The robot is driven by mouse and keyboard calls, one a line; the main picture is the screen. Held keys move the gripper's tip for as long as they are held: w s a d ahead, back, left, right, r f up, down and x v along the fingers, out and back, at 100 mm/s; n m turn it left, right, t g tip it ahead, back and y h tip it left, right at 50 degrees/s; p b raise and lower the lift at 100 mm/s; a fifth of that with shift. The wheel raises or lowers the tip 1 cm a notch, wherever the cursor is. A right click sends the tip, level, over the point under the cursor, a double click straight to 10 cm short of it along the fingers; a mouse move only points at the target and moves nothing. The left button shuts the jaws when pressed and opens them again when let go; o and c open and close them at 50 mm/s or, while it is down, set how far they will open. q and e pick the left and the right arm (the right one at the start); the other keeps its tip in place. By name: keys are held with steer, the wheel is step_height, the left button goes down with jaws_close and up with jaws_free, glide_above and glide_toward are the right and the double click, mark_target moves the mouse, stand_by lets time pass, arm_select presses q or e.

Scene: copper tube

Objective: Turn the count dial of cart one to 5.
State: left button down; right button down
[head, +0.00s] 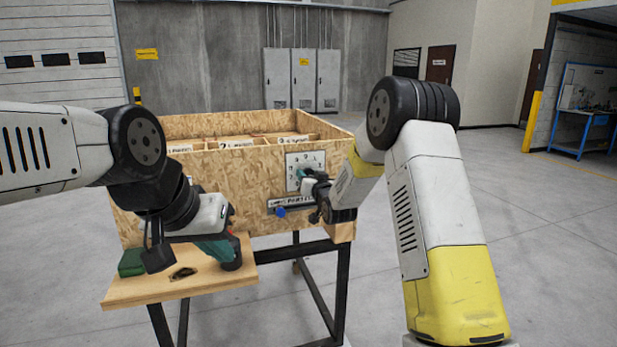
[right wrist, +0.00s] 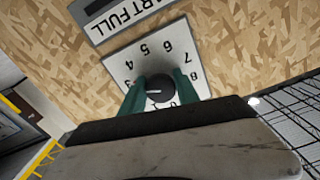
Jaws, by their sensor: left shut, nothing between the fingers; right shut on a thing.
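The count dial is a dark round knob (right wrist: 159,88) on a white numbered plate (right wrist: 196,70). The plate (head: 304,160) is on the front of the chipboard cart box (head: 240,180). My right gripper (head: 307,178) is at the dial. Its teal fingers (right wrist: 160,92) are shut on the knob, one on each side. A pale mark on the knob points to the left in the right wrist view; a finger covers part of that side, so I cannot tell which number it meets. My left gripper (head: 222,252) is shut and empty, low over the wooden shelf.
A sign (head: 292,203) with a blue knob (head: 281,212) is below the dial; "FULL" is readable in the wrist view. The shelf (head: 150,289) holds a green block (head: 132,262), a small dark piece (head: 183,273) and a dark round object (head: 232,258) beside my left gripper.

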steer(key=m, duration=1.3)
steer(key=shift+a+r, duration=0.1)
stand_by(0.4)
steer(key=c, duration=0.9)
jaws_free()
steer(key=shift+s, duration=0.15)
steer(key=v, duration=0.7)
steer(key=shift+s, duration=0.3)
steer(key=shift+r, duration=0.1)
